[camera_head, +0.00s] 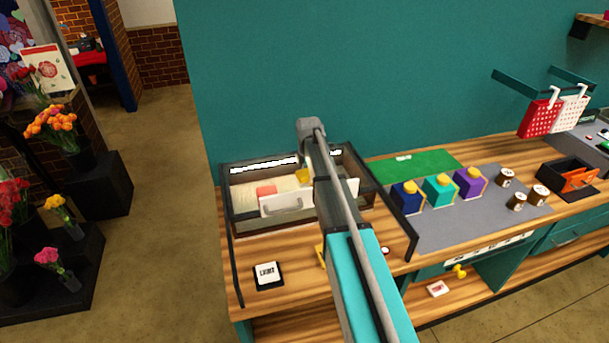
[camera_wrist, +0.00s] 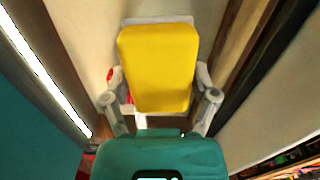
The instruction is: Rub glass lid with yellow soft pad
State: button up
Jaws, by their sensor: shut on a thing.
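My gripper (camera_wrist: 160,108) is shut on the yellow soft pad (camera_wrist: 158,62), with one grey finger at each side of it. A small part of the pad (camera_head: 303,176) shows in the head view, left of my arm. It is at the dark-framed case (camera_head: 228,212) on the wooden counter. The case's glass lid is too clear to make out as a separate surface, and I cannot tell whether the pad touches it. My arm hides the gripper in the head view and covers part of the case.
Inside the case are pale items, a reddish block (camera_head: 266,190) and a white handled front (camera_head: 287,204). A black-and-white card (camera_head: 268,274) lies on the counter. Blue, teal and purple boxes (camera_head: 440,190) stand on a grey mat (camera_head: 450,226) at right. Flower stands are at left.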

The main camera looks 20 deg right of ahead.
aim_at(299, 173)
jog(key=shift+d, duration=0.2)
dwell(0.3)
jog(key=shift+d+f, duration=0.1)
jog(key=shift+d, duration=1.5)
jog(key=shift+a, duration=0.1)
jog(key=shift+s+a, duration=0.1)
jog(key=shift+a, duration=1.6)
jog(key=shift+a, duration=0.15)
jog(key=shift+a, duration=1.6)
